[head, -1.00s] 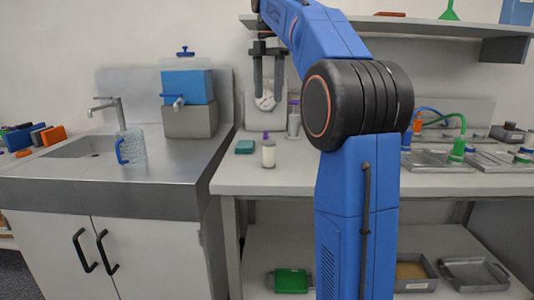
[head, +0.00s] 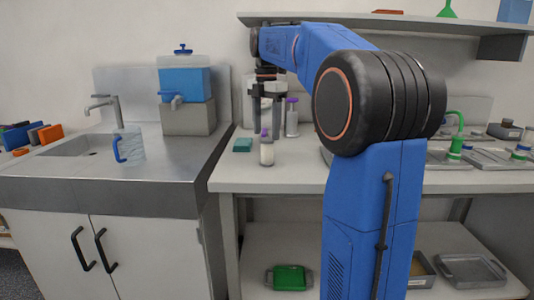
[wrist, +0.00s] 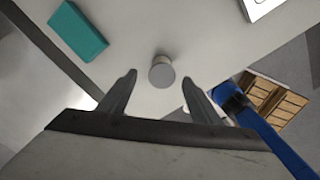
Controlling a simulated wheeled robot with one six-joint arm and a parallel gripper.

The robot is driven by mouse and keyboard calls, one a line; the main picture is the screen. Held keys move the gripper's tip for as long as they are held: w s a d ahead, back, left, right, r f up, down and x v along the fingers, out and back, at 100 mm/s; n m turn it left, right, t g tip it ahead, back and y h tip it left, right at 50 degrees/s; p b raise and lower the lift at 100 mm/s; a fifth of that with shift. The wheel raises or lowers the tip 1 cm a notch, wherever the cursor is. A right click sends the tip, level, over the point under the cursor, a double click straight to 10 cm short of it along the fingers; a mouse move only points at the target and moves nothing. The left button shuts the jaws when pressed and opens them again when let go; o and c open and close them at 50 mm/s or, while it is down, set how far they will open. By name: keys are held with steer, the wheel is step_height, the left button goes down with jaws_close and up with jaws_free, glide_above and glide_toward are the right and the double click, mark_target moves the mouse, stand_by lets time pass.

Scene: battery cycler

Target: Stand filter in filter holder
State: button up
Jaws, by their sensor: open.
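I cannot tell for sure which things are the filter and its holder.
A teal block (head: 243,145) lies left of the bottle; it also shows in the wrist view (wrist: 78,31). A white device (head: 248,100) stands behind my gripper. The sink counter with a jug (head: 131,147) is at left. Metal trays with a green hose (head: 455,140) are at right.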

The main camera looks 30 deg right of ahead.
mark_target(267, 139)
steer(key=shift+s+f, duration=0.2)
steer(key=shift+f, duration=2.15)
steer(key=shift+c, duration=0.6)
steer(key=c, duration=1.1)
